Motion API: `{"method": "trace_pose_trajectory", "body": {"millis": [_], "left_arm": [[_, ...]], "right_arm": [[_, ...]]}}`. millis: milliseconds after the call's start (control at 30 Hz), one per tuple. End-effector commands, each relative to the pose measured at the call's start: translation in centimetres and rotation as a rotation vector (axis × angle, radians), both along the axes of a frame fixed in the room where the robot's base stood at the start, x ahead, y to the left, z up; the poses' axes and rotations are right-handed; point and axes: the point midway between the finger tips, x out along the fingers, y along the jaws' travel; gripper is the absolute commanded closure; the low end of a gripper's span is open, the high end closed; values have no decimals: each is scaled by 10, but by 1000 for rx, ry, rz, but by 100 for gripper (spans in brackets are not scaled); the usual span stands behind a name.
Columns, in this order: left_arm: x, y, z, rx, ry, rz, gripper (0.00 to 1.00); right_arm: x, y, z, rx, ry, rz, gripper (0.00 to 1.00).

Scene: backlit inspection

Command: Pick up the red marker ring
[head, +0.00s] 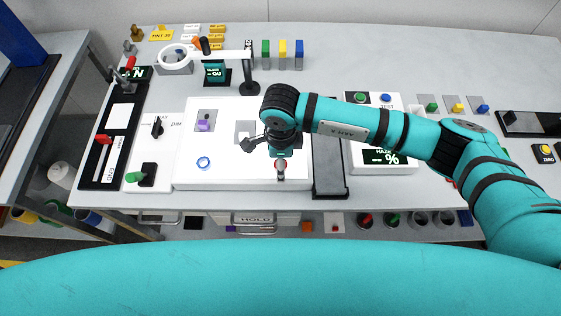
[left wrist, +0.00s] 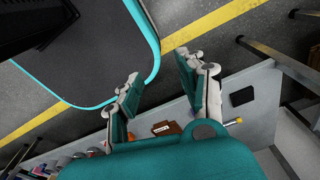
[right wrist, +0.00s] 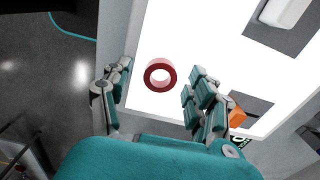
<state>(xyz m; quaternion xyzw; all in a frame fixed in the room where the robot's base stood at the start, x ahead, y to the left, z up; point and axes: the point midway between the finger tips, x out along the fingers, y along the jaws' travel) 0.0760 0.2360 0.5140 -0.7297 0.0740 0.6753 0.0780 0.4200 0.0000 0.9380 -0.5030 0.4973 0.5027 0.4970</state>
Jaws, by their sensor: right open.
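The red marker ring (right wrist: 150,83) lies flat on the glowing white panel in the right wrist view, near the panel's edge. A reddish part of it shows at my gripper in the head view (head: 281,161). My right gripper (right wrist: 160,73) is open, with one finger on either side of the ring in the picture. The ring appears apart from both fingers. The height of the fingers above the panel is hard to tell. My left gripper (left wrist: 157,84) is open and empty, over the floor beside the bench in the left wrist view. It is hidden in the head view.
An orange block (right wrist: 237,116) is close beside my right gripper's finger. A dark grey strip (head: 329,165) borders the panel's right side. Several parts line the bench's back.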

Motion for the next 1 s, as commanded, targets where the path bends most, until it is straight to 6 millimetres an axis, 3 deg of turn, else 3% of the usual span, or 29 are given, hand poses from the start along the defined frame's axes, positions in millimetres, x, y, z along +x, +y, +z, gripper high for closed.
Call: {"method": "trace_pose_trajectory", "body": {"millis": [33,367,767,1000], "left_arm": [[2,0,0,0,-2,0,60],[14,-1,1,-3,-21,0,60],[13,-1,-3,-2,-20,0,60],[10,-1,-21,-1,-16,0,60]], "right_arm": [[0,0,0,0,0,0,40],[0,0,1,0,0,0,81],[1,1,5,2,-3,0,82],[2,1,28,3,-6,2,82]]}}
